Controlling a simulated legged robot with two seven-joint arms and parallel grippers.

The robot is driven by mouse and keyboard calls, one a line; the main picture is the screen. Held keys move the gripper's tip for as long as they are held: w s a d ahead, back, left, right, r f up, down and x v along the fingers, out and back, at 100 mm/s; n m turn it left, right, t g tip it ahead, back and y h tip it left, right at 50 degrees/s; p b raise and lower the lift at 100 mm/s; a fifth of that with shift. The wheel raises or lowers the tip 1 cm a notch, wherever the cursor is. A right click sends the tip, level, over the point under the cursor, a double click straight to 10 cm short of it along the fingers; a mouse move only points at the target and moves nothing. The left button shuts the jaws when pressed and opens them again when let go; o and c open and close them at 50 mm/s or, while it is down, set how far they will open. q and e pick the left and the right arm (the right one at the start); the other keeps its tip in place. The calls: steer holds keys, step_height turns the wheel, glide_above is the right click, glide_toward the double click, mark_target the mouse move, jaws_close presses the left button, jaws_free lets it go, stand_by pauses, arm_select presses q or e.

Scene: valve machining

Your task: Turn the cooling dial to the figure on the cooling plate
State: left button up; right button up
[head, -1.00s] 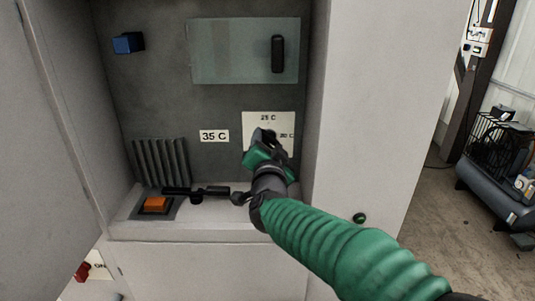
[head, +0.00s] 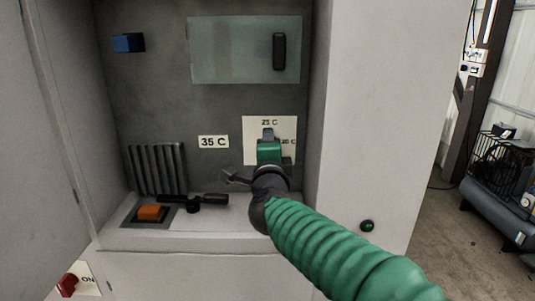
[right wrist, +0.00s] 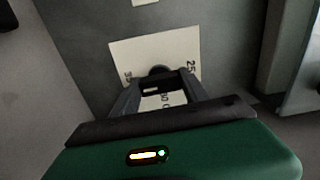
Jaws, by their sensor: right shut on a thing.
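The cooling plate reading "35 C" (head: 213,142) is on the grey back wall, left of the dial's white scale plate (head: 287,127). The scale plate reads "25 C" at its top, with another partly covered figure at its right. My right gripper (head: 268,134) is in front of the scale plate and hides most of the dial in the head view. In the right wrist view, my right gripper (right wrist: 158,80) has its fingers shut on the dark dial (right wrist: 158,70). The dial's pointer direction cannot be told. My left gripper is not in view.
A glass panel with a black handle (head: 279,51) is above. A blue block (head: 128,43) is at upper left. A black lever (head: 194,201) and orange button (head: 150,212) are on the ledge below. The cabinet's right wall (head: 360,90) is close beside my arm.

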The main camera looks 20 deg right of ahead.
steer(key=shift+f+m, duration=0.4)
steer(key=shift+f, duration=0.05)
steer(key=o, duration=1.1)
steer(key=shift+o, duration=1.4)
steer(key=shift+s+r, duration=0.1)
steer(key=shift+r, duration=0.05)
steer(key=shift+d+r, duration=0.1)
steer(key=shift+s, duration=0.1)
steer(key=p+v, duration=0.4)
steer(key=v, duration=1.2)
steer(key=shift+s, duration=0.3)
